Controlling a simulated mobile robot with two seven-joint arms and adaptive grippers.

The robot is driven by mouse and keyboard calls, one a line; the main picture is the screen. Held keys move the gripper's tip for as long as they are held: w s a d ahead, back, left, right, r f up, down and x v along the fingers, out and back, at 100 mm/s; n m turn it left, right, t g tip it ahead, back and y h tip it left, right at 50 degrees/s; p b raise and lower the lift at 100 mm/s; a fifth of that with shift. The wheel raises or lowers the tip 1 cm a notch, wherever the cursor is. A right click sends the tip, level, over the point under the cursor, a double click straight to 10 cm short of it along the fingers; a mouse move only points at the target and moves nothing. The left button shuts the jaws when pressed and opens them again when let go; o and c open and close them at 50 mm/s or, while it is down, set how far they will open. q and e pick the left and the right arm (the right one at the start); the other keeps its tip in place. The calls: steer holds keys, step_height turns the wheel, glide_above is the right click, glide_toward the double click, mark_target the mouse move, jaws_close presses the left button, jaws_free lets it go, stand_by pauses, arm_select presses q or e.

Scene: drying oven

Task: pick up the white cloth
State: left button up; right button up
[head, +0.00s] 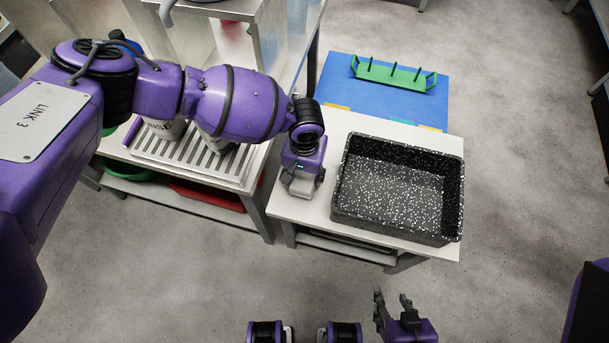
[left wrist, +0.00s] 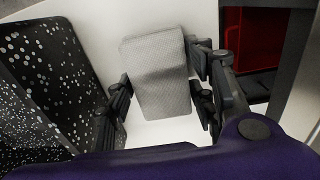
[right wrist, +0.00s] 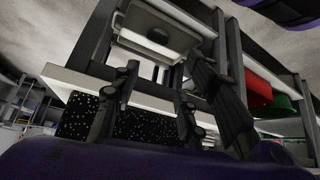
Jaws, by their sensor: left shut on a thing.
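The white cloth (left wrist: 157,72) is a small folded pad on the white table top, seen in the left wrist view between the two fingers of my left gripper (left wrist: 160,100). The fingers press against its two sides, and the left gripper is shut on it. In the head view my left gripper (head: 301,184) points down at the table, just left of the speckled tub, and mostly hides the cloth. My right gripper (head: 392,302) is open and empty, low in the head view, in front of the table.
A black speckled tub (head: 397,226) stands close to the right of my left gripper. Behind it lies a blue mat (head: 335,85) with a green rack (head: 393,78). A slatted rack (head: 185,158) with white containers stands on the left bench.

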arm_select(q)
steer(key=s+r, duration=0.1)
steer(key=r, duration=0.1)
steer(key=s+r+p, duration=0.1)
steer(key=s+r, duration=0.1)
steer(key=r, duration=0.1)
steer(key=s+r+p, duration=0.1)
steer(key=r, duration=0.1)
steer(key=shift+s+r, duration=0.4)
steer(key=s+r+p, duration=0.1)
steer(key=s+r, duration=0.2)
steer(key=s, duration=0.6)
steer(key=shift+r, duration=0.35)
arm_select(e)
steer(key=r, duration=0.2)
steer(key=shift+w+d+r, duration=0.1)
steer(key=shift+w+r, duration=0.2)
steer(key=shift+r, duration=0.1)
arm_select(q)
steer(key=shift+s, duration=0.1)
arm_select(e)
steer(key=shift+w, duration=0.1)
